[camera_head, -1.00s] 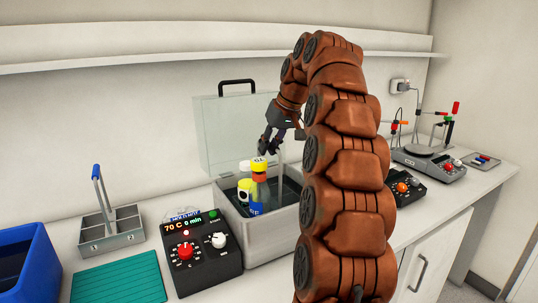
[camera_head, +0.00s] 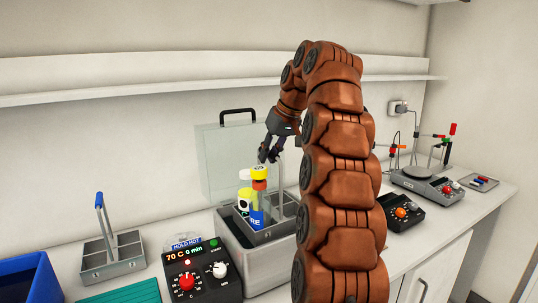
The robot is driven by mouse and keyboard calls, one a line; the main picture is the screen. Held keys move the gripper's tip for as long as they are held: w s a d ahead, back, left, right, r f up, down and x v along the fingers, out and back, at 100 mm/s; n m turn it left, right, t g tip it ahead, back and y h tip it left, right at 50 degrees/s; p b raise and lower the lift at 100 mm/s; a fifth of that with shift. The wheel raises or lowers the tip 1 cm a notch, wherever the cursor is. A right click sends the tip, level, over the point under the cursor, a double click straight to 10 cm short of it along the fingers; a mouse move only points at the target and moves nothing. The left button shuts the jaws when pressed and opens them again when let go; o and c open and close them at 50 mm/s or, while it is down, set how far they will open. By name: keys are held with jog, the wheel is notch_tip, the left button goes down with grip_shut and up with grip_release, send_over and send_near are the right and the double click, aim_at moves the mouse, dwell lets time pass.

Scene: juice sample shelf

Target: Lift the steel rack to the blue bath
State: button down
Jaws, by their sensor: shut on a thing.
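My gripper (camera_head: 268,157) is shut on the upright handle of a steel rack (camera_head: 274,235) and holds the rack up at the rim of the grey water bath (camera_head: 260,268). The rack carries bottles, among them one with a yellow cap (camera_head: 259,172) and one with a white cap (camera_head: 244,174). The rack looks roughly level; my arm hides its right side. The blue bath (camera_head: 28,280), a blue tub, is cut off at the lower left.
Between the two baths stand an empty rack with a blue handle (camera_head: 112,255), a teal mat (camera_head: 122,293) and a control box (camera_head: 200,268) reading 70 C, 0 min. The bath's clear lid (camera_head: 225,150) is raised behind. A shelf (camera_head: 130,92) runs along the wall.

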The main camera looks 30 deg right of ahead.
jog(key=shift+r, duration=0.1)
jog(key=shift+r+p, duration=2.8)
jog(key=shift+p, duration=0.05)
jog(key=shift+a+f, duration=0.1)
jog(key=shift+a, duration=0.05)
jog(key=w+a+b, duration=0.1)
jog(key=a, duration=1)
jog(key=shift+a, duration=0.25)
